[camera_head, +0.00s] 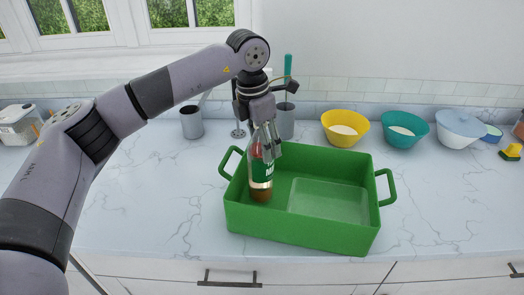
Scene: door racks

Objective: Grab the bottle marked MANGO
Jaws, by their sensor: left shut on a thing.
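A bottle (261,176) with a green and white label and reddish-brown contents stands upright at the left end of the green crate (300,232). The label's writing is too small to read, so I cannot tell whether it is marked MANGO. My left gripper (267,145) comes down from above and is shut on the upper part of the bottle. Its fingers hide the bottle's top. My right gripper is not in view.
A grey cup (191,122) and another grey holder (285,122) stand behind the crate. The counter right of the crate is clear.

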